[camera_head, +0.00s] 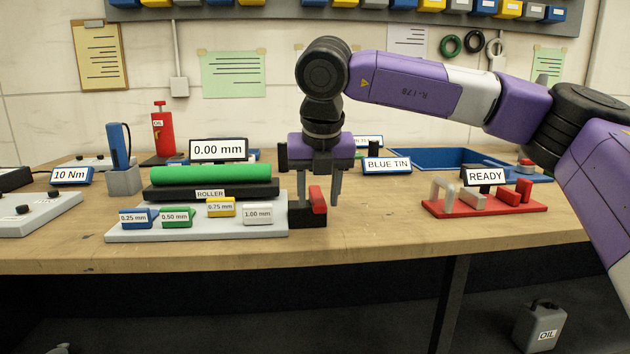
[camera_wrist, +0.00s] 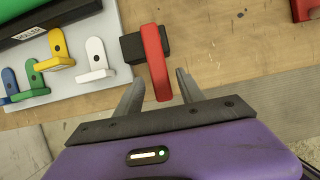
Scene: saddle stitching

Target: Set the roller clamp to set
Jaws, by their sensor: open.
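The roller clamp is a red lever (camera_head: 318,199) on a dark block (camera_head: 309,217), at the right end of the roller's grey base. In the wrist view the red lever (camera_wrist: 157,62) lies between my open fingers, with the dark block (camera_wrist: 131,47) beyond it. My gripper (camera_head: 319,193) points down over the lever, one finger on each side; it also shows in the wrist view (camera_wrist: 158,84). I cannot tell whether a finger touches the lever. The green roller (camera_head: 212,174) is left of the clamp, behind the "ROLLER" label. The display (camera_head: 218,150) reads 0.00 mm.
Blue, green, yellow and white thickness tabs stand on the grey base (camera_head: 190,231). A red fixture (camera_head: 485,208) with a READY sign (camera_head: 484,175) stands to the right. A blue tin (camera_head: 440,158) is behind. The bench between clamp and red fixture is clear.

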